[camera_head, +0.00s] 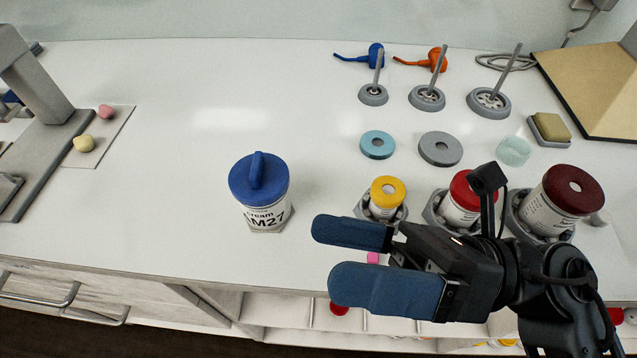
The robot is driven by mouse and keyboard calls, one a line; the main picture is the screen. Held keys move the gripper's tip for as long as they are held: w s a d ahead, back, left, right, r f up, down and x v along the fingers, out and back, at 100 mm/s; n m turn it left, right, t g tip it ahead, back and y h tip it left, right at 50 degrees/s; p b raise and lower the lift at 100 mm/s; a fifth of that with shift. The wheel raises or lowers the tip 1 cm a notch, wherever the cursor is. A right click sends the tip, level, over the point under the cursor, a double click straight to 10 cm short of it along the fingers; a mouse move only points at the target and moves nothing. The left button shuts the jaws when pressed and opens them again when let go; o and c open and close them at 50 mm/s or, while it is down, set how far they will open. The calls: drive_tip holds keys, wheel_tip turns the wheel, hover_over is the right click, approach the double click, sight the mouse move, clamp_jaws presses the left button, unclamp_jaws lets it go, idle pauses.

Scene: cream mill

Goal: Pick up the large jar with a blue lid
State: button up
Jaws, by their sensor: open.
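The large jar with a blue lid (262,190) stands upright on the white counter, left of the middle. Its lid has a raised blue handle on top, and its white label reads "Cream" and "M27". My gripper (322,258) is at the lower middle, to the right of the jar and nearer the front edge. Its two blue fingers are apart and point left, with nothing between them. The gripper and the jar are not touching in this view.
Jars with yellow (387,192), red (468,190) and dark red (572,190) lids stand in grey holders behind my gripper. Discs and rod tools (373,95) lie further back. A grey machine (45,110) stands at the left. The counter (180,190) around the blue-lidded jar is clear.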

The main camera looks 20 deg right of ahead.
sight(260, 166)
drive_tip(key=w+n+g+h, duration=0.1)
drive_tip(key=w+n+h, duration=0.1)
drive_tip(key=w+n, duration=0.1)
drive_tip(key=w+a+f+n+g+h, duration=0.1)
drive_tip(key=w+n+h, duration=0.1)
drive_tip(key=w+n, duration=0.1)
drive_tip(key=w+a+n+g+h, duration=0.1)
drive_tip(key=w+n+h, duration=0.1)
drive_tip(key=w, duration=0.3)
drive_tip(key=shift+w+f+n+p, duration=0.15)
drive_tip(key=shift+f+n+p, duration=0.15)
drive_tip(key=shift+n+p, duration=0.15)
drive_tip(key=shift+w+n+h, duration=0.25)
drive_tip(key=shift+w+h, duration=0.05)
drive_tip(key=shift+w, duration=0.3)
drive_tip(key=shift+w+d+f+x, duration=0.1)
drive_tip(key=shift+x, duration=1.15)
drive_tip(key=shift+w+d+f+x, duration=0.1)
drive_tip(key=shift+x, duration=1.15)
drive_tip(key=shift+w+f+x, duration=0.1)
drive_tip(key=shift+w+x, duration=0.05)
drive_tip(key=shift+x, duration=1.1)
drive_tip(key=shift+c, duration=0.5)
drive_tip(key=c, duration=1.1)
